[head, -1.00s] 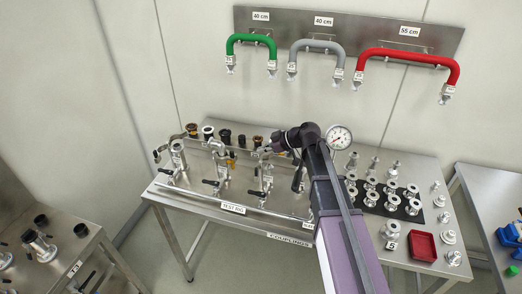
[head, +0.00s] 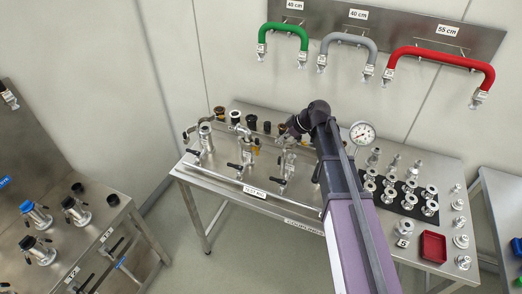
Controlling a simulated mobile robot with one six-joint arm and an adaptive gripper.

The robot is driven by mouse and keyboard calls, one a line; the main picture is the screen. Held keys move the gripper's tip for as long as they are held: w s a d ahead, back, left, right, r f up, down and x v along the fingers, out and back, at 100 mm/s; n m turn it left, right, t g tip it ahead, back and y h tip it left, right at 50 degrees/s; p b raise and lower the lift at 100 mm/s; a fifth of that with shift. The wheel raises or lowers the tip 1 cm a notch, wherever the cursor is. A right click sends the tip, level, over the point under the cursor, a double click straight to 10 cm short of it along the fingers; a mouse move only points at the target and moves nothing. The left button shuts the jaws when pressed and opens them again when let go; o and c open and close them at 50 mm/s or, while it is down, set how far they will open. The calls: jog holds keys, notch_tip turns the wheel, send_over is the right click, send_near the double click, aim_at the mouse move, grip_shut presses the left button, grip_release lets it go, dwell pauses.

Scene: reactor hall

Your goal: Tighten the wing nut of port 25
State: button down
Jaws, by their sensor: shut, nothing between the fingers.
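The test rig (head: 255,191) on the steel table carries a row of upright metal ports with black-handled valves. One port (head: 206,138) stands at the left, one (head: 245,150) in the middle, and one (head: 287,163) just below my gripper. I cannot read the port numbers, so I cannot tell which is port 25. The wing nuts are too small to make out. My gripper (head: 284,138) points down and left over the rig, close to the top of the third port. It is shut and empty. I cannot tell whether it touches anything; my arm hides the rig's right end.
A pressure gauge (head: 362,133) stands just right of my arm. A black mat (head: 408,208) with several metal fittings and a red tray (head: 432,247) lie further right. Green, grey and red hoses hang on the wall. A second bench (head: 90,225) stands at the left with open floor between.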

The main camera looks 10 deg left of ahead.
jog(key=shift+f, duration=0.1)
jog(key=a+b+x, duration=0.1)
jog(key=b+x, duration=0.9)
jog(key=x, duration=0.3)
jog(key=shift+w+a+b, duration=0.15)
jog(key=shift+a+b, duration=0.05)
jog(key=shift+b, duration=0.15)
dwell(0.3)
dwell(0.4)
